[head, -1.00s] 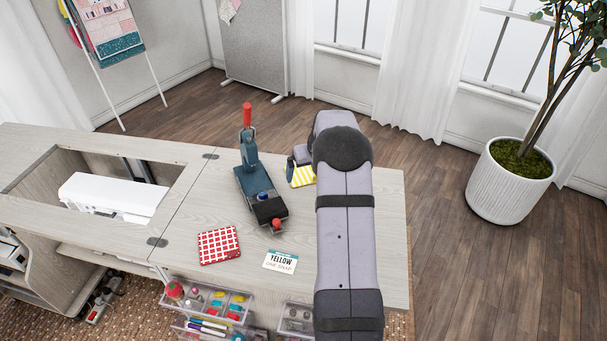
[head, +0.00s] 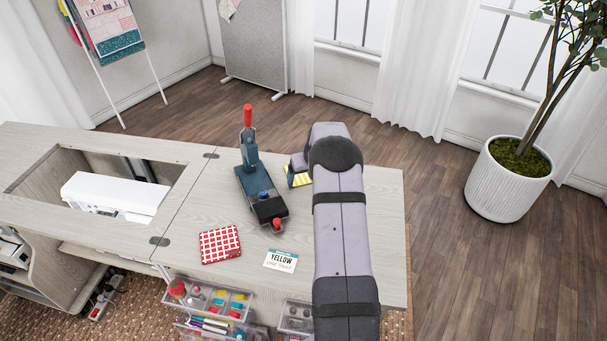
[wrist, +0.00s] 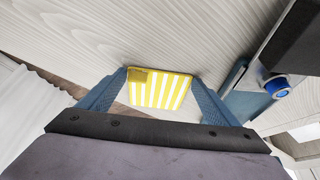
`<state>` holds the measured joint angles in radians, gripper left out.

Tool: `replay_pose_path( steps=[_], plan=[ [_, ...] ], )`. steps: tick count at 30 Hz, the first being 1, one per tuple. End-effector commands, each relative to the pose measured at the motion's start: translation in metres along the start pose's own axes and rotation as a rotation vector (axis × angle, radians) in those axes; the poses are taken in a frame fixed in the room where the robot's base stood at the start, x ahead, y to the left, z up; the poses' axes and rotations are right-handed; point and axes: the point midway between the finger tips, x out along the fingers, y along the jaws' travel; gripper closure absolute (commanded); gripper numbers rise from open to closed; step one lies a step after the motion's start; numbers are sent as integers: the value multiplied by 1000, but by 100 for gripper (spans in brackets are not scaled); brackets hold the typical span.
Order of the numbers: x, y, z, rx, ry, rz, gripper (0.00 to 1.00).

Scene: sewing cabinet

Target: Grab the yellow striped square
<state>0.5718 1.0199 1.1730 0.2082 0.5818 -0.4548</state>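The yellow and white striped square (head: 298,179) lies on the far part of the cabinet top, right of the blue press. My arm hides part of it in the head view. In the wrist view the striped square (wrist: 160,91) shows between the two blue fingers of my gripper (wrist: 163,88).
The blue press (head: 262,188) with a red handle stands close left of the square. Clear plastic drawers (head: 207,301) are at the front edge. A white sewing machine (head: 115,195) sits in the left recess.

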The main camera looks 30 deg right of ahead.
Motion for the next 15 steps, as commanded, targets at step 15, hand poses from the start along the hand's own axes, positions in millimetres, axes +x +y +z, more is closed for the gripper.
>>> replay_pose_path(
  steps=[15],
  plan=[
    [-14, 0, -6, 0, 3, 1, 37]
  ],
)
